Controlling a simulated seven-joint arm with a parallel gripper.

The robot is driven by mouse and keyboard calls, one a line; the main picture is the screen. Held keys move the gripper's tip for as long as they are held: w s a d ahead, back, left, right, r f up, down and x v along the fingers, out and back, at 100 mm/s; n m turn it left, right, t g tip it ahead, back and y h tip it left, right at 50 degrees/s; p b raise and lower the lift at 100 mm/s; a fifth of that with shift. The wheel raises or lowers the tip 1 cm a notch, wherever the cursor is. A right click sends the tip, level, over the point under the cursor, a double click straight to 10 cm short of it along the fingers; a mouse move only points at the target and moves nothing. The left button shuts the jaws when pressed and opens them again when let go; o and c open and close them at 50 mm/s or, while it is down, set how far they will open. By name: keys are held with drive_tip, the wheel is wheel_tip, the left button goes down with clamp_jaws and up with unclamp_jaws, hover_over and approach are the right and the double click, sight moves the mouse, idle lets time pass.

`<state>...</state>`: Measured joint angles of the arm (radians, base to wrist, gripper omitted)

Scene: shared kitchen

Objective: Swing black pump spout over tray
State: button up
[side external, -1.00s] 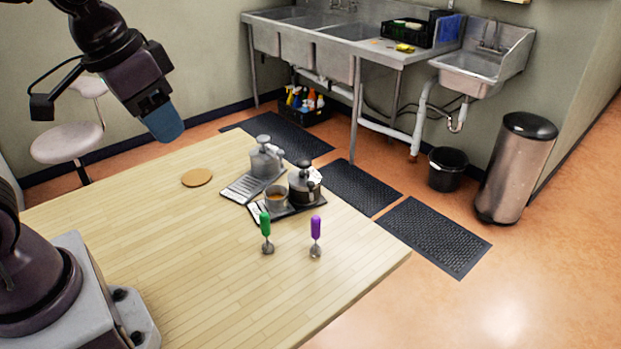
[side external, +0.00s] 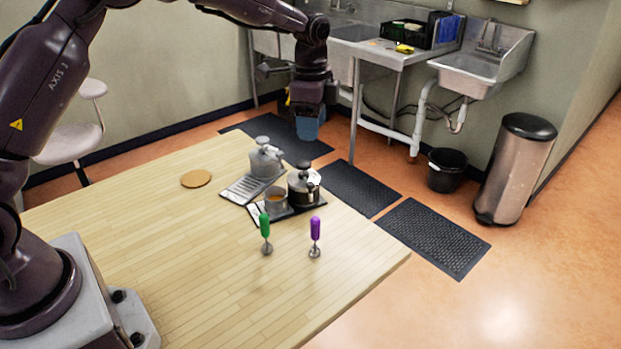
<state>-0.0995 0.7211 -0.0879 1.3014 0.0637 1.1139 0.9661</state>
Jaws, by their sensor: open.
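The black pump (side external: 302,191) is a dark, rounded pot with a knob on top, standing on the right part of a dark tray (side external: 283,214). A light piece shows at its right side; I cannot clearly tell which way its spout points. A small grey cup (side external: 276,203) with orange-brown contents stands on the same tray, left of the pump. My gripper (side external: 308,136) points down with blue fingertips, above and apart from the pump in the picture. It is open, and nothing shows between its fingers.
A grey pump (side external: 265,160) stands by a ridged grey tray (side external: 246,188) behind the black pump. Green-handled (side external: 265,228) and purple-handled (side external: 315,232) tools stand in front. A round cork mat (side external: 196,178) lies left. The table's front left is clear.

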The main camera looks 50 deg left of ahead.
sight(311, 184)
drive_tip(key=shift+m, duration=0.3)
wheel_tip(311, 184, down, 13)
drive_tip(key=shift+s+f, duration=0.1)
drive_tip(key=shift+c, duration=0.3)
clamp_jaws()
